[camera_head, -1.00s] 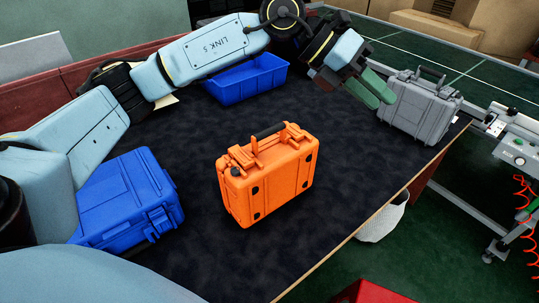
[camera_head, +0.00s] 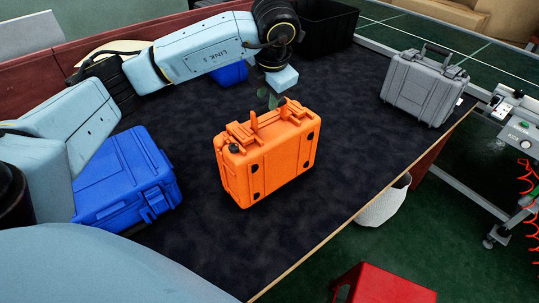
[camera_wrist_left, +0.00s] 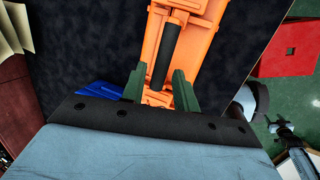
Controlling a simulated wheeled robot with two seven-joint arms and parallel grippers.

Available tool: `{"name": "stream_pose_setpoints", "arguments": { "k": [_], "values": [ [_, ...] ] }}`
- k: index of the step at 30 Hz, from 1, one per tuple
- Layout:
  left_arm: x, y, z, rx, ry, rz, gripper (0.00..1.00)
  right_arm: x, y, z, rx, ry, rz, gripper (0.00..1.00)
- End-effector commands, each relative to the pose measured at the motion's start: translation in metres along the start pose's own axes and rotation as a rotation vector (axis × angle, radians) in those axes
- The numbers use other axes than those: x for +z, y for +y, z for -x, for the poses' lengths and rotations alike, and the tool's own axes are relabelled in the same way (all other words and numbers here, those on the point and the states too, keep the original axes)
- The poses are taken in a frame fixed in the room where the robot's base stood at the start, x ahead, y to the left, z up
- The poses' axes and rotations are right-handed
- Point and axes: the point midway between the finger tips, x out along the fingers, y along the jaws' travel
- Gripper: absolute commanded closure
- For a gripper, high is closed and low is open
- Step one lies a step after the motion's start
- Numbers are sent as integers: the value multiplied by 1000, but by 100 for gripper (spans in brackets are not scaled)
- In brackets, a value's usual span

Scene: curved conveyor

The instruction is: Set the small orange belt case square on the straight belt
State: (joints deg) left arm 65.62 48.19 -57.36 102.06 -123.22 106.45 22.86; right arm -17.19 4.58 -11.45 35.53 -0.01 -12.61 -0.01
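The orange case (camera_head: 268,160) stands upright on the dark table top, its handle side up. Its black handle (camera_wrist_left: 165,55) shows in the left wrist view between two orange mounts. My left gripper (camera_head: 268,99) is just above and behind the top of the case in the head view. In the left wrist view its green fingers (camera_wrist_left: 158,88) are apart, with the near end of the handle between them in the picture. I cannot tell whether they reach down around it. A green belt-like surface (camera_head: 425,28) with white lines lies behind a metal rail. My right gripper is not in view.
A blue case (camera_head: 120,180) lies at the left, and a grey case (camera_head: 425,88) stands at the right edge. A blue bin (camera_head: 229,73) and a black bin (camera_head: 325,22) are at the back. A red stool (camera_head: 385,285) and white basket (camera_head: 383,205) are beyond the front edge.

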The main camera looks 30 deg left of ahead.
Motion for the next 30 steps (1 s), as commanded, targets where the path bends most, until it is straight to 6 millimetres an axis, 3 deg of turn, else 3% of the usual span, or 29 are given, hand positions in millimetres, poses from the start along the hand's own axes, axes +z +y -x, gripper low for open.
{"name": "stream_pose_setpoints", "arguments": {
  "k": [8, 16, 26, 30],
  "values": [
    [1, -1, -24, -1, 1, 0, 70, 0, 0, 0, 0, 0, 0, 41],
    [6, -4, -62, -1, 1, 2, 70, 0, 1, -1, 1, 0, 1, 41],
    [6, -4, -69, -1, -2, -1, 70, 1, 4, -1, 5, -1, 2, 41],
    [6, -4, -69, -1, -2, -1, 88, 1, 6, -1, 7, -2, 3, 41]
  ]
}}
